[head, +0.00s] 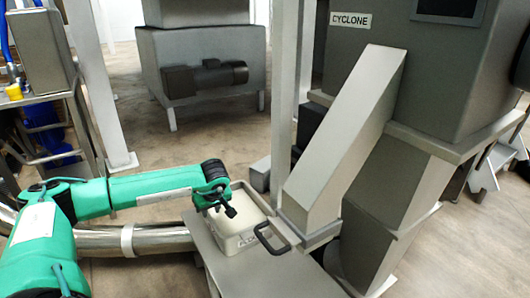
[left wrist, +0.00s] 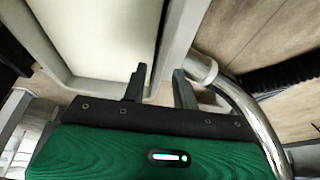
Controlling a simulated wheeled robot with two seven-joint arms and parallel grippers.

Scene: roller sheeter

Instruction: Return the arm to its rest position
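My left arm (head: 150,188) is green and reaches in from the left in the head view. Its black gripper (head: 228,210) is above the left part of a pale tub (head: 240,243). In the left wrist view the two fingers of the left gripper (left wrist: 158,86) stand apart with nothing held between them. The tub's pale rim (left wrist: 176,45) shows beyond the fingers, and I cannot tell if they touch it. My right gripper is in neither view.
The tub sits on a grey stand (head: 215,266) under a sloping chute (head: 345,135) of the cyclone machine (head: 400,70). A black handle (head: 272,246) juts out beside the tub. A shiny pipe (head: 160,240) runs below my left arm. Open floor (head: 185,145) lies behind it.

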